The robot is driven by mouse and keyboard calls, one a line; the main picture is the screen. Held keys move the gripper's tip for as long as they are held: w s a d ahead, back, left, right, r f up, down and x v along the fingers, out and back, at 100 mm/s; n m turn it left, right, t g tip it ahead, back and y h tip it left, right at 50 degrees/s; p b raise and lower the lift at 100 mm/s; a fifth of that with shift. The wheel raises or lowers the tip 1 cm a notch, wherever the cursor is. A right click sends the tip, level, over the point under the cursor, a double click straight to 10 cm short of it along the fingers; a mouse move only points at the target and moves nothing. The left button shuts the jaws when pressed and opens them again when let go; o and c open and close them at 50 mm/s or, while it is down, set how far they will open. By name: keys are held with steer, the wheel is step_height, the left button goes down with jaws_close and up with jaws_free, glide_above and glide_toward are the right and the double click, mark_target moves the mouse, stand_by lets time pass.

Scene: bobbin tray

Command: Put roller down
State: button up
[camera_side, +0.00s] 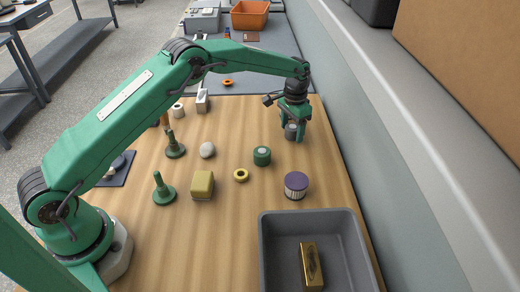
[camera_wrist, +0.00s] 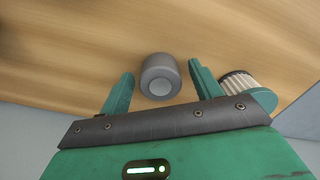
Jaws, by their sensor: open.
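The roller, which I take to be the dark grey cylinder (camera_side: 291,132), stands on the wooden table below my gripper (camera_side: 293,129). In the wrist view, the grey cylinder (camera_wrist: 160,76) shows a lighter round end. It lies between the two green fingertips of my gripper (camera_wrist: 161,76), with a gap visible on each side. My gripper is open and points down over it. In the side view the fingers partly hide the cylinder.
A purple-topped ribbed cylinder (camera_side: 296,186) and a green spool (camera_side: 262,156) stand nearby. A yellow ring (camera_side: 241,175), a yellow block (camera_side: 203,185) and a white ball (camera_side: 207,150) lie left. A grey bin (camera_side: 273,250) holds a gold block (camera_side: 311,267). The wall is close on the right.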

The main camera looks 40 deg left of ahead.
mark_target(292, 127)
step_height(292, 127, up, 12)
stand_by(0.6)
steer(key=shift+r, duration=0.1)
stand_by(0.4)
steer(key=s+a+r+n+t, duration=0.2)
steer(key=s+a+r+t, duration=0.15)
steer(key=s+r, duration=1.4)
steer(key=s+a+f+t, duration=0.1)
steer(key=s+f, duration=0.1)
steer(key=s, duration=0.9)
steer(key=s+a+f+n+t, duration=0.1)
steer(key=s+a+f, duration=0.1)
steer(key=s, duration=0.9)
steer(key=shift+s+f, duration=0.3)
steer(key=shift+f, duration=0.55)
